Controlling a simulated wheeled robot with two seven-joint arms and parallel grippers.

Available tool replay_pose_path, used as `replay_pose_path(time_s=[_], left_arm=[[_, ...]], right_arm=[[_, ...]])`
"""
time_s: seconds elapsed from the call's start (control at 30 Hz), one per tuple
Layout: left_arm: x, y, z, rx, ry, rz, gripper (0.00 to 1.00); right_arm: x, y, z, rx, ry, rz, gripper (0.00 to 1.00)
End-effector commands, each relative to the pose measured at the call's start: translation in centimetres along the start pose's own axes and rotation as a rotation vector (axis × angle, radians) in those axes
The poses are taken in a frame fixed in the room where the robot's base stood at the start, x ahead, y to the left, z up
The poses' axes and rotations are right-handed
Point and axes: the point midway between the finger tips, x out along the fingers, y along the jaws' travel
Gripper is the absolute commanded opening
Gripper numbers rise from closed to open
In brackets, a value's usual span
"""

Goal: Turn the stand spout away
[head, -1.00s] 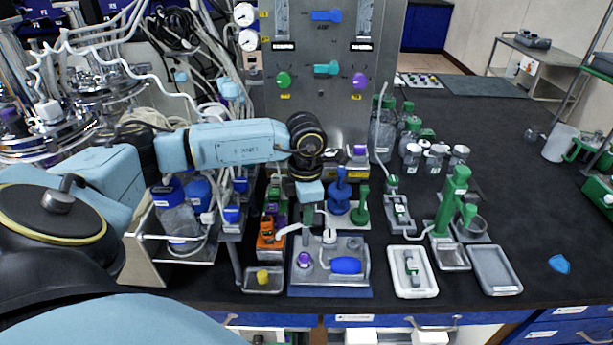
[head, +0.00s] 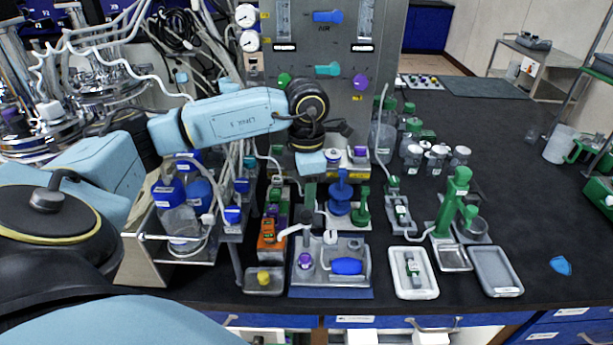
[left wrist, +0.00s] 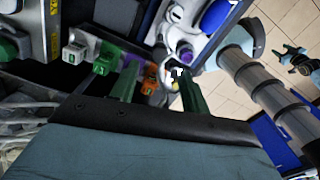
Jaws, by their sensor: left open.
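A green stand (head: 444,212) with a side piece over a clear cup stands upright at the right, well apart from my grippers. A white curved spout (head: 292,230) reaches from an orange-fronted unit (head: 267,236) toward the grey tray (head: 355,280). I cannot tell for certain which of these is the stand spout. My left gripper (head: 310,196) points down above the white spout; its green fingers also show in the left wrist view (left wrist: 158,80), spread apart. A small white part (left wrist: 178,73) shows near the right finger there; contact cannot be told. My right gripper is not in view.
The grey tray holds a purple-capped vial (head: 305,260) and a blue bulb (head: 347,266). A blue stand (head: 340,195) and a short green stand (head: 361,208) are close right of my left gripper. A metal panel (head: 330,110) rises behind. The bench at right is mostly clear.

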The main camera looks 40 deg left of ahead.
Motion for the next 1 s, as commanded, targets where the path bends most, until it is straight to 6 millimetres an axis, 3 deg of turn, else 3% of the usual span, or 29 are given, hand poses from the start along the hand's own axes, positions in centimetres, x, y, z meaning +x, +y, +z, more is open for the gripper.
replay_pose_path(time_s=[0.1, 0.33, 1.0], left_arm=[[-2.8, 0.0, 0.1, 0.001, -0.004, 0.002, 0.46], [-5.9, 0.0, 0.0, 0.000, -0.001, 0.001, 0.46], [-6.5, 0.0, 0.0, 0.001, 0.000, 0.000, 0.46]], right_arm=[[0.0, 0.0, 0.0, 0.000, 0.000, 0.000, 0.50], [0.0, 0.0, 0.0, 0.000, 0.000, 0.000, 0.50], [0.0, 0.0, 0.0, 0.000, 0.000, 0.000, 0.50]])
